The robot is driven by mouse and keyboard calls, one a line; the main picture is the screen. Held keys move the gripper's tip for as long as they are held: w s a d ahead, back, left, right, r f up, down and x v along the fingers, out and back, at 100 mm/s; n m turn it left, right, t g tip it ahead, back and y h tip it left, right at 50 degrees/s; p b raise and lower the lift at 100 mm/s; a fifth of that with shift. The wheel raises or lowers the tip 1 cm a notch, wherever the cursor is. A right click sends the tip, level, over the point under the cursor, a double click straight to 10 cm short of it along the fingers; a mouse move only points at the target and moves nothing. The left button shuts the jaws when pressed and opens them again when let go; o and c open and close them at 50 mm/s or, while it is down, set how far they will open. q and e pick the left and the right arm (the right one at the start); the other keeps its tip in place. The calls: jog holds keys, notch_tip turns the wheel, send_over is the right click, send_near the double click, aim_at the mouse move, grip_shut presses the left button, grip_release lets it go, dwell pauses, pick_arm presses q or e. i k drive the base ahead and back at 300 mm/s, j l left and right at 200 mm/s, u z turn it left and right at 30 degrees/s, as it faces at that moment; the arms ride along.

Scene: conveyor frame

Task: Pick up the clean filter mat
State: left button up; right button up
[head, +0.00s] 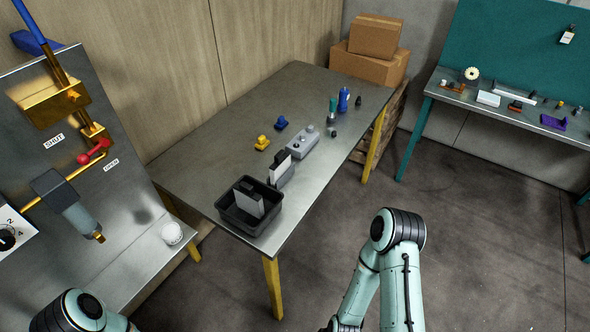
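A pale flat panel (281,169) stands upright in a small dark holder on the steel table, just behind the black bin. A grey flat panel (249,199) stands tilted inside the black bin (232,222) at the table's near end. Either could be a filter mat; I cannot tell which is clean. Only links of my arms show, the left at the bottom left corner and the right at the bottom centre, over the floor. Neither gripper is in view, and no arm touches the panels.
The steel table (200,150) also holds a grey box (302,142), yellow and blue blocks, and bottles. A panel with a brass pipe and a red-handled valve (92,153) stands left. Cardboard boxes (372,50) are stacked behind. Floor right of the table is clear.

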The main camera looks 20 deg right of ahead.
aim_at(282, 160)
jog(key=z, duration=0.5)
jog(key=u, duration=0.7)
jog(key=l+u, duration=0.25)
jog(key=u, duration=0.2)
jog(key=l+u, duration=0.25)
jog(key=u, duration=0.15)
jog(key=l+u, duration=0.25)
jog(key=u, duration=0.2)
jog(key=k+l+u, duration=0.1)
jog(key=l+u, duration=0.15)
jog(key=k+l+u, duration=0.2)
jog(key=l, duration=0.2)
jog(key=l+u, duration=0.25)
jog(key=k+l+u, duration=0.1)
jog(key=k+l, duration=0.2)
jog(key=l, duration=0.2)
jog(key=k+l+u, duration=0.1)
jog(key=k+l, duration=0.2)
jog(key=l, duration=0.15)
